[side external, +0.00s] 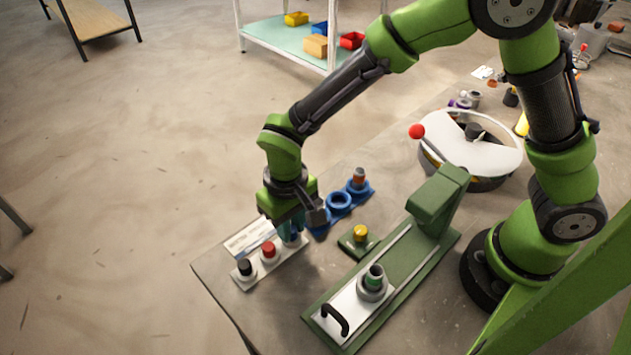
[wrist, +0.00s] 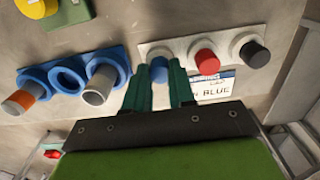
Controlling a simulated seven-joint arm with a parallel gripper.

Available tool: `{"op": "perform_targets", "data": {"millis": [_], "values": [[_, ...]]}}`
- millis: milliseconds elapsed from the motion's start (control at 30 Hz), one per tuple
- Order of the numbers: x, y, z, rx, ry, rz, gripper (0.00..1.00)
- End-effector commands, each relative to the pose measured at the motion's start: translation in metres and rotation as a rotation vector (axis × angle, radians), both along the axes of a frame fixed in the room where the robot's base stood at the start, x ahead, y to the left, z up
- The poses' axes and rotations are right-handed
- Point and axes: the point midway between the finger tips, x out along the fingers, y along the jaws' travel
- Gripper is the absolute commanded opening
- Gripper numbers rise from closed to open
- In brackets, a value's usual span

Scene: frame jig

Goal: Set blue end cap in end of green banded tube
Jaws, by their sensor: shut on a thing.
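The blue end cap (wrist: 158,68) stands at the left end of the white cap holder (wrist: 142,50) in the wrist view, beside the red and black caps. My gripper (wrist: 160,85) has its two green fingers closed on either side of it. In the side view my gripper (side external: 290,228) points down over the holder's far end, and its fingers mostly hide the blue cap. The green banded tube (side external: 375,277) stands upright in a grey collar on the green jig (side external: 400,271), with its open end up.
A red cap (side external: 268,250) and a black cap (side external: 245,267) share the holder. A blue rack (side external: 338,203) holds an orange-banded tube (side external: 360,177), an empty ring and a grey tube (wrist: 100,86). A yellow knob (side external: 360,233) and a black handle (side external: 335,319) stand near the tube.

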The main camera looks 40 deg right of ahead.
Motion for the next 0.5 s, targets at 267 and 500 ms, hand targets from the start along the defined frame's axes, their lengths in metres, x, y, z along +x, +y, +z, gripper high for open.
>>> {"op": "perform_targets", "data": {"millis": [267,500], "values": [[0.001,0.001,0.044,0.004,-0.006,0.000,0.00],[0.001,0.001,0.086,0.003,-0.004,-0.001,0.00]]}}
